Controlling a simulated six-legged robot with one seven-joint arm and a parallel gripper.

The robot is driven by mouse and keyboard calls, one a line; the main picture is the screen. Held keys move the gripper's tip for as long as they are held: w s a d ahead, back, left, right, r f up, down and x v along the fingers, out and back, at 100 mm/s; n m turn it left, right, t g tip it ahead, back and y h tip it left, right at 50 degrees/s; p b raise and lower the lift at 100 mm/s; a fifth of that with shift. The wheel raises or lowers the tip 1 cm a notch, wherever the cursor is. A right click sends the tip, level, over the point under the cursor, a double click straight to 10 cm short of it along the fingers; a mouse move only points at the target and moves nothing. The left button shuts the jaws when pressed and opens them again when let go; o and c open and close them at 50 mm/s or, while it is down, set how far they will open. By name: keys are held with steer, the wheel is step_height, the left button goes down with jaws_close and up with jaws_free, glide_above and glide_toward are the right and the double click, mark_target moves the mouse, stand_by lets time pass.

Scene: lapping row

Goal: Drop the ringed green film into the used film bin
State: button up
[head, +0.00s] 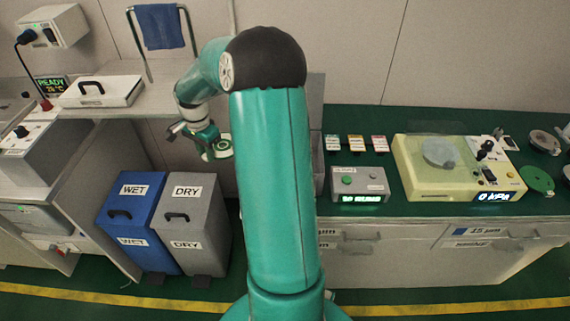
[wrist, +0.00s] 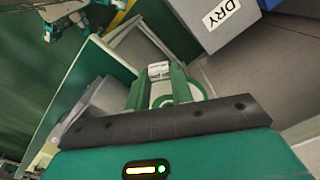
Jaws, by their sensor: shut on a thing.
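The ringed green film (head: 223,149) is a pale round piece with a green ring. Two bins stand on the floor: a blue one (head: 140,222) labelled WET and a grey one (head: 194,225) labelled DRY. The grey bin also shows in the wrist view (wrist: 205,15). No label reading used film is legible.
The green-topped bench at right carries a grey control box (head: 359,181), a yellow pressure unit (head: 420,180) and a green disc (head: 537,180). A blue cloth (head: 158,26) hangs on a rail behind.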

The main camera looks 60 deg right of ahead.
steer(key=s+d+r+m, duration=0.2)
steer(key=s+d+m, duration=0.4)
steer(key=s+d, duration=0.15)
steer(key=s+d+r+m, duration=0.3)
steer(key=s+d+m, duration=0.3)
steer(key=s, duration=0.2)
step_height(320, 180, down, 6)
steer(key=shift+s+d, duration=0.2)
steer(key=shift+s, duration=0.2)
steer(key=o, duration=1)
steer(key=shift+o, duration=0.2)
step_height(320, 180, up, 14)
